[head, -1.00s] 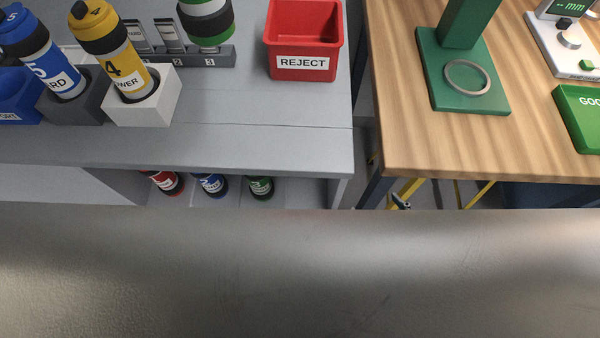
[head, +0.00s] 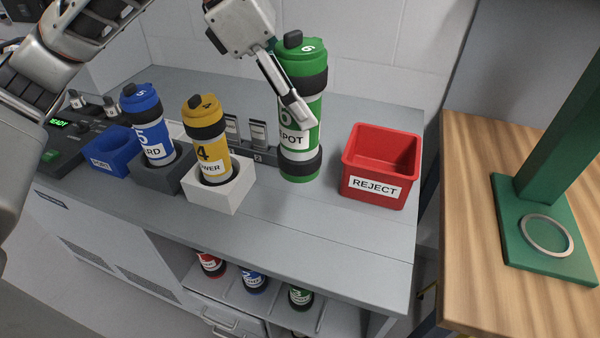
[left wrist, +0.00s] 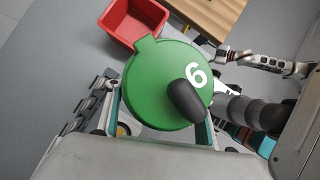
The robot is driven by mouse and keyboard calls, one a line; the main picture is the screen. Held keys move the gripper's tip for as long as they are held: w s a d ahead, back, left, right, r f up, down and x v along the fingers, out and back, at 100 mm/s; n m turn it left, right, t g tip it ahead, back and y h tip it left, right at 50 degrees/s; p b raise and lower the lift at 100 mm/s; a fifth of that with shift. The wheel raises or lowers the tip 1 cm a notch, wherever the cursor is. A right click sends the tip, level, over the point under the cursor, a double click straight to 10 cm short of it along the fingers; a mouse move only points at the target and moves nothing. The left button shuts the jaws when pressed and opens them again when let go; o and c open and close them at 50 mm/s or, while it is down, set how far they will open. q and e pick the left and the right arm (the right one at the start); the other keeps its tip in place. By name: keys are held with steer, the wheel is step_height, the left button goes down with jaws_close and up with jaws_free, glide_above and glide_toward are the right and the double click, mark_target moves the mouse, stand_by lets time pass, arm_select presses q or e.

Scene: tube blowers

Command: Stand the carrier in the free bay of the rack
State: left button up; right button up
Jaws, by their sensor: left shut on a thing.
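The green carrier (head: 302,92) has dark bands, a white label and a 6 on its cap. It is upright in the head view, and its green cap (left wrist: 160,85) fills the middle of the left wrist view. My left gripper (head: 296,112) is shut on its body from above left. The grey rack (head: 262,156) lies behind it, with upright plates and number labels; the carrier hides its right end. I cannot tell whether the carrier's base touches the bench. My right gripper (left wrist: 226,55) shows small in the left wrist view; its opening is unclear.
A red REJECT bin (head: 381,165) stands just right of the carrier. Left are a yellow carrier (head: 212,140) in a white holder (head: 222,192), a blue carrier (head: 150,125) in a dark holder, and an empty blue holder (head: 107,150). The front bench strip is clear.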

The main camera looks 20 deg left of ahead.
mark_target(299, 164)
arm_select(q)
step_height(299, 164, down, 14)
steer(key=shift+r+b, duration=0.1)
steer(key=shift+b, duration=0.4)
steer(key=o, duration=1.3)
steer(key=shift+f, duration=0.25)
steer(key=o, duration=0.4)
steer(key=shift+r, duration=0.15)
steer(key=shift+r, duration=0.25)
steer(key=v, duration=1.1)
steer(key=shift+s+a+r+p, duration=0.15)
steer(key=shift+a+r+p, duration=0.1)
steer(key=shift+p, duration=0.05)
